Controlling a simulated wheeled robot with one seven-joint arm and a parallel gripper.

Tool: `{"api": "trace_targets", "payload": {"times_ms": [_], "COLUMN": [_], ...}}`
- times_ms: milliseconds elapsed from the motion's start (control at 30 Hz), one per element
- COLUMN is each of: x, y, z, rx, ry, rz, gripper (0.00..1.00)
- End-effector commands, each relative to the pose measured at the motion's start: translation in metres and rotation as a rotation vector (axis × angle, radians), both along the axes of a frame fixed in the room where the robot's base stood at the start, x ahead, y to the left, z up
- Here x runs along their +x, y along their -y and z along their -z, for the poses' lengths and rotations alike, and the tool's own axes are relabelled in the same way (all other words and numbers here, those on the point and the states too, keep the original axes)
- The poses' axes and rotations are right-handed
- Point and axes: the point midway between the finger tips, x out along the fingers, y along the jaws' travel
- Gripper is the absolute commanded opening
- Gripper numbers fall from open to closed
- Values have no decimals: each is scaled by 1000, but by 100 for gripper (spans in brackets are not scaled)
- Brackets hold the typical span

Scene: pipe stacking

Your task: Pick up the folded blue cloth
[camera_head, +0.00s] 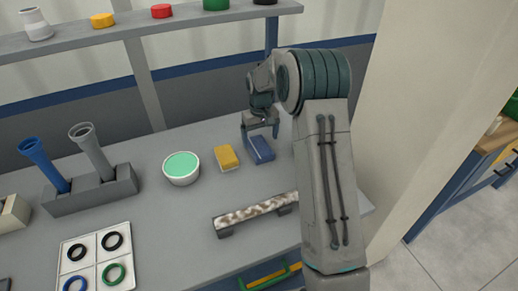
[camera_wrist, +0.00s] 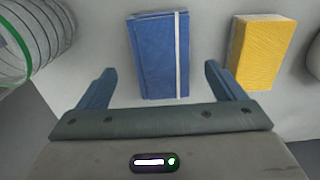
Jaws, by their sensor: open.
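The folded blue cloth (camera_head: 259,149) lies on the grey workbench, to the right of a yellow block. In the wrist view the cloth (camera_wrist: 158,55) is a flat blue rectangle with a pale stripe along its right side. My gripper (camera_head: 257,132) is above and just behind the cloth in the head view, partly covering it. In the wrist view my gripper (camera_wrist: 156,85) is open and empty, with one finger on either side of the cloth's near end. I cannot tell the exact height of the fingertips over the bench.
The yellow block (camera_head: 227,158) sits close beside the cloth; it also shows in the wrist view (camera_wrist: 262,52). A white bowl with green contents (camera_head: 181,168) stands further left. A shelf (camera_head: 150,27) runs along the back.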

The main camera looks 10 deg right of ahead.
Motion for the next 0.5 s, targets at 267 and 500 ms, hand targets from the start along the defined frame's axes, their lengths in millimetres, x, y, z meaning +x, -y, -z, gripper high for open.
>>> {"api": "trace_targets", "payload": {"times_ms": [267,500], "x": [3,3], "y": [-2,-2], "z": [39,44], "rx": [0,1], "ry": [-4,-1], "rz": [2,2], "gripper": [89,89]}}
